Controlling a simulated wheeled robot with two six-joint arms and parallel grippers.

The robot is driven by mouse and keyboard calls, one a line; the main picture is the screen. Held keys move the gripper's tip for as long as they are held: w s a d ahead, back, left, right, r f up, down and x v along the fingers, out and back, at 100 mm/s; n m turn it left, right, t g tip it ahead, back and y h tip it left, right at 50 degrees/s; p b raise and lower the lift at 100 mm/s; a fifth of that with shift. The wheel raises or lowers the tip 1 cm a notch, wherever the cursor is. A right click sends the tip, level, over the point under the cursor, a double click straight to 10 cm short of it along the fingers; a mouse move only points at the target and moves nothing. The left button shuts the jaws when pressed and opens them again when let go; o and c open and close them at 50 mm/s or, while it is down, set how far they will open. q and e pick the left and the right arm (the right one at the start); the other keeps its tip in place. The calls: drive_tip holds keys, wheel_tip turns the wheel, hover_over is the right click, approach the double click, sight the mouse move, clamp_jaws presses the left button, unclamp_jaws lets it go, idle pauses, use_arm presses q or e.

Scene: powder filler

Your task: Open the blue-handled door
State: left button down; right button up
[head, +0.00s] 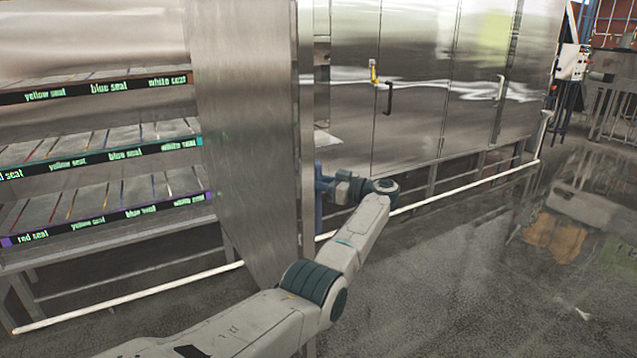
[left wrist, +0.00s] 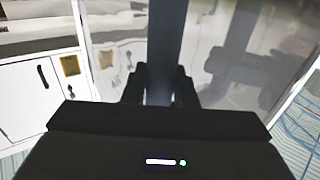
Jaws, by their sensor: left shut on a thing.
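The door (head: 245,130) is a tall steel panel that stands swung out from the cabinet, with labelled shelves showing to its left. Its blue handle (head: 318,212) is a vertical bar near the free edge, partly hidden by my left gripper (head: 323,185). In the left wrist view the handle (left wrist: 167,40) is a dark blue bar that runs down between the two fingers (left wrist: 160,88). My left gripper is shut on it. My right gripper is in neither view.
Shelves (head: 100,158) carry yellow, blue, white and red seat labels. Closed steel doors with a yellow handle (head: 373,72), a black handle (head: 388,98) and a white handle (head: 500,88) stand behind. A white pipe (head: 455,180) runs low along the cabinets. The floor at right is clear.

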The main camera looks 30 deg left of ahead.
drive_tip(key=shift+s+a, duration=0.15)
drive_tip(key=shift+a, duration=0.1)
use_arm(q)
drive_tip(key=c, duration=1.2)
unclamp_jaws()
drive_tip(key=d+b, duration=0.4)
drive_tip(key=d, duration=0.6)
drive_tip(key=shift+w+d+b, duration=0.3)
drive_tip(key=shift+w+d, duration=0.05)
drive_tip(key=shift+w, duration=0.05)
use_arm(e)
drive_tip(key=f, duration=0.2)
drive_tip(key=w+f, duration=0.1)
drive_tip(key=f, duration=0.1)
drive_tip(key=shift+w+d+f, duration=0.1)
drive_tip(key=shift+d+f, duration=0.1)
use_arm(q)
drive_tip(key=shift+f, duration=0.1)
